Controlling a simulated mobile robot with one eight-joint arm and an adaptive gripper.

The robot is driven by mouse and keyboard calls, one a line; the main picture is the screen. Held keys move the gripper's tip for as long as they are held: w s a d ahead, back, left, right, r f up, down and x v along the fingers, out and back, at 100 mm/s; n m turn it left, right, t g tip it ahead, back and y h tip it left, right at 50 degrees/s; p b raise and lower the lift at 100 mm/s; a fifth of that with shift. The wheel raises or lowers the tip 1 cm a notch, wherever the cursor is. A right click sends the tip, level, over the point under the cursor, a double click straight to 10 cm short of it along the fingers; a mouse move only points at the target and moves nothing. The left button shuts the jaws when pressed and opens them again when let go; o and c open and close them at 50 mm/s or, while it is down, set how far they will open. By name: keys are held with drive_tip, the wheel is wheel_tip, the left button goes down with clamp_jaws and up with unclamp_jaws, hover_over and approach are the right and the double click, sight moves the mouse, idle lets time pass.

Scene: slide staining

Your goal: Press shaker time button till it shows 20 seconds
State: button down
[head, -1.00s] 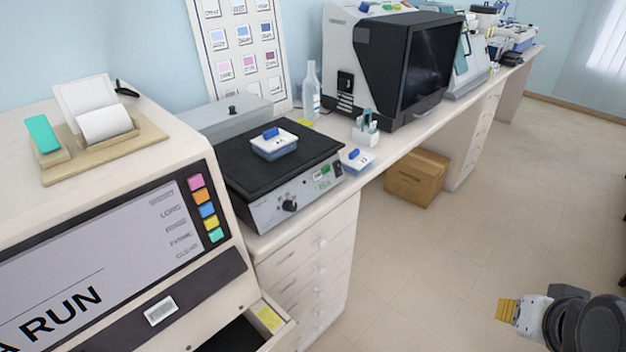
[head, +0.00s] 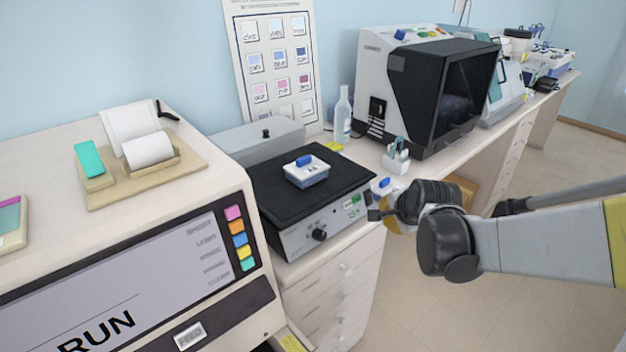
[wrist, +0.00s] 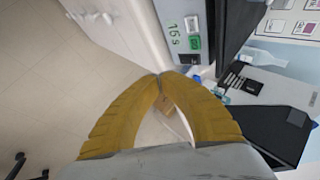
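The shaker (head: 262,190) is a grey unit with a black top, standing on the bench. In the wrist view the display (wrist: 174,33) appears to read 16 s in green, sideways. My gripper (head: 374,214) is just in front of the panel's right end. In the wrist view its yellow fingers (wrist: 163,76) meet at the tips, empty, apart from the buttons.
A stainer with coloured buttons (head: 238,240) stands left of the shaker. A second small blue-lidded box (head: 381,187) and a white holder (head: 396,157) stand to its right. A large black-fronted machine (head: 466,90) is farther along the bench. The floor in front is open.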

sight(352, 210)
drive_tip(key=shift+w+a+f, duration=0.15)
drive_tip(key=shift+w+a, duration=0.15)
drive_tip(key=shift+w, duration=0.15)
drive_tip(key=shift+w+a+f+b, duration=0.55)
drive_tip(key=shift+w+a, duration=0.25)
drive_tip(key=shift+w, duration=0.3)
drive_tip(key=shift+w+a+f+b, duration=0.55)
drive_tip(key=shift+w+a, duration=0.3)
drive_tip(key=shift+w, duration=0.2)
drive_tip(key=shift+w+a+f+b, duration=0.5)
drive_tip(key=shift+w+a, duration=0.3)
drive_tip(key=shift+w, duration=0.3)
drive_tip(key=shift+w+a+f, duration=0.1)
drive_tip(key=shift+w, duration=0.05)
drive_tip(key=shift+w+a+f, duration=0.1)
drive_tip(key=shift+w+a, duration=0.05)
drive_tip(key=shift+w, duration=0.05)
drive_tip(key=shift+w+a+f, duration=0.1)
drive_tip(key=shift+w+a, duration=0.1)
drive_tip(key=shift+w, duration=0.05)
drive_tip(key=shift+s+d, duration=0.1)
drive_tip(key=shift+s+d+r, duration=0.25)
drive_tip(key=shift+s+d, duration=0.05)
drive_tip(key=shift+s, duration=0.2)
